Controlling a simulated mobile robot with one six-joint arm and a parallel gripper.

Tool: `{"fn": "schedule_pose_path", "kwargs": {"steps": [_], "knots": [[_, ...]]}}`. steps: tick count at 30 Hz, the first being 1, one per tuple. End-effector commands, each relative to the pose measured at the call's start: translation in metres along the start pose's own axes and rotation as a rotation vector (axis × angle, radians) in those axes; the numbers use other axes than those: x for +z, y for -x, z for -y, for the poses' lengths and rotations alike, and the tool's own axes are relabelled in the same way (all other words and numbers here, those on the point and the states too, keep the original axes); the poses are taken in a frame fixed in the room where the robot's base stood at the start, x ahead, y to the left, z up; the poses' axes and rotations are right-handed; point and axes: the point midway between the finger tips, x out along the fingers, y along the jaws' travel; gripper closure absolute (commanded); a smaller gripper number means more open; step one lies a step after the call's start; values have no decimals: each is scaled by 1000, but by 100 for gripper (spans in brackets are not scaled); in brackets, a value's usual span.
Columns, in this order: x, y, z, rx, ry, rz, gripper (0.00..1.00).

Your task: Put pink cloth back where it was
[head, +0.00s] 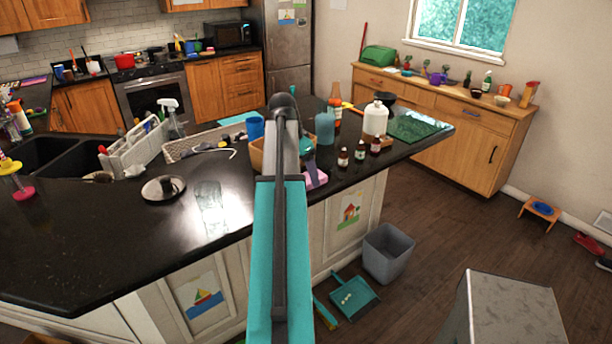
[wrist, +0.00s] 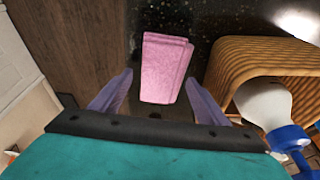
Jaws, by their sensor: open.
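The pink cloth (wrist: 164,68) lies folded on the dark speckled counter in the wrist view, near the counter's edge. In the head view the pink cloth (head: 314,178) shows at the counter's front edge, partly hidden by my arm. My gripper (wrist: 160,98) is open, with its two purple fingers spread on either side of the cloth's near end. No grip on the cloth shows; the height of the fingers above the counter is hard to judge. In the head view the fingers are mostly hidden behind my teal arm.
A grey bin (head: 388,254) is on the floor.

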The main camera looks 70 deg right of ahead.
Motion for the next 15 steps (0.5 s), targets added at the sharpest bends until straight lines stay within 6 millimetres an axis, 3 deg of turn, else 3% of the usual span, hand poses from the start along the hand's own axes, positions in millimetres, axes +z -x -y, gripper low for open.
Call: {"fn": "schedule_pose_path", "kwargs": {"steps": [15], "knots": [[0, 58, 1, -2, 1, -1, 31]]}}
